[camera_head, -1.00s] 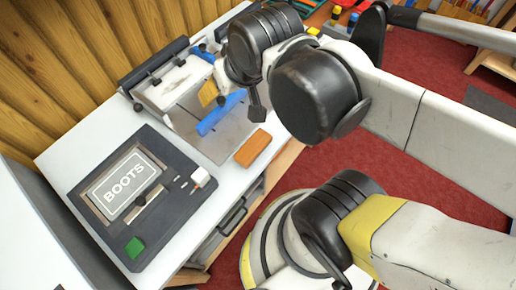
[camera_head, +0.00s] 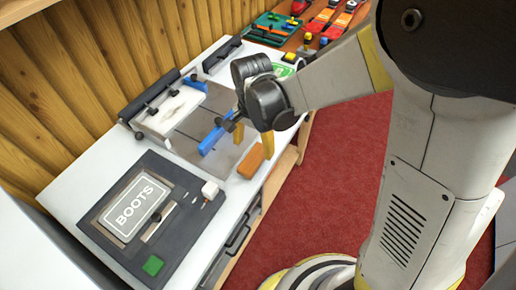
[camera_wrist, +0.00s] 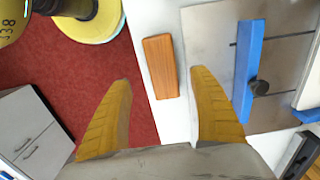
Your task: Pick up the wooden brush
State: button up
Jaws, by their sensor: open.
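An orange-brown wooden block, which looks like the wooden brush (camera_head: 250,160), lies on the front edge of the white bench, beside the grey board of the binding machine. In the wrist view the brush (camera_wrist: 161,66) lies lengthwise ahead of and between my two yellow fingers. My gripper (camera_wrist: 160,95) is open and empty, above the bench edge; the brush's near end reaches about level with the fingertips. In the head view my gripper (camera_head: 252,140) points down close to the brush; one yellow finger passes beside it. I cannot tell the height gap.
A blue bar (camera_wrist: 246,70) on the grey board (camera_wrist: 285,30) stands close to the right finger. A black device with a BOOTS plate (camera_head: 150,215) lies nearer on the bench. Red floor (camera_head: 320,190) is open beyond the bench edge. Trays of tools stand at the back.

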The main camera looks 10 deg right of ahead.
aim_at(254, 158)
jog(key=f+b, duration=0.1)
jog(key=f, duration=0.1)
jog(key=f+b, duration=0.1)
jog(key=f, duration=0.2)
jog(key=f+b, duration=0.2)
jog(key=f, duration=0.1)
jog(key=shift+w+f, duration=0.15)
jog(key=shift+w, duration=0.25)
jog(key=c, duration=1.4)
